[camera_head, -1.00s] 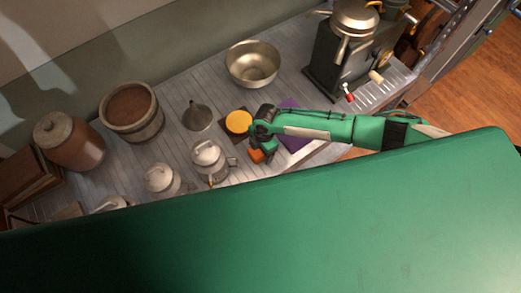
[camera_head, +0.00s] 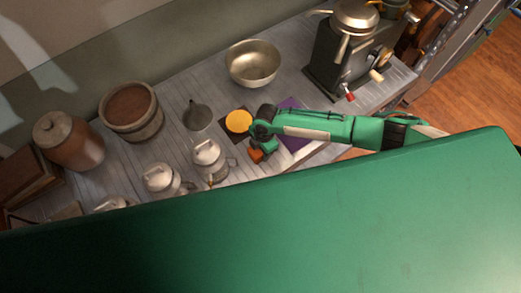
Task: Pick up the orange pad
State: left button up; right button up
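A small orange piece (camera_head: 256,156), which looks like the orange pad, shows at the lower end of my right gripper (camera_head: 256,148) near the table's front edge. Most of it is hidden under the gripper and wrist. I see the gripper from above, and its fingers are too small and covered to tell whether they are open or shut on it. A yellow-orange round disc (camera_head: 238,121) lies on a dark square mat (camera_head: 228,131) just left of my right wrist. My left gripper is not in view.
A purple sheet (camera_head: 290,103) lies partly under my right forearm. Left of the gripper stand a lidded metal pot (camera_head: 208,158), another pot (camera_head: 160,179) and a funnel (camera_head: 197,118). A metal bowl (camera_head: 253,66) and a dark machine (camera_head: 345,55) stand behind.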

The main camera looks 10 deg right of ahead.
jog(key=c, duration=0.3)
jog(key=shift+r, duration=0.35)
notch_tip(320, 180, up, 20)
jog(key=b, duration=0.3)
jog(key=shift+b, duration=0.35)
jog(key=shift+f, duration=0.1)
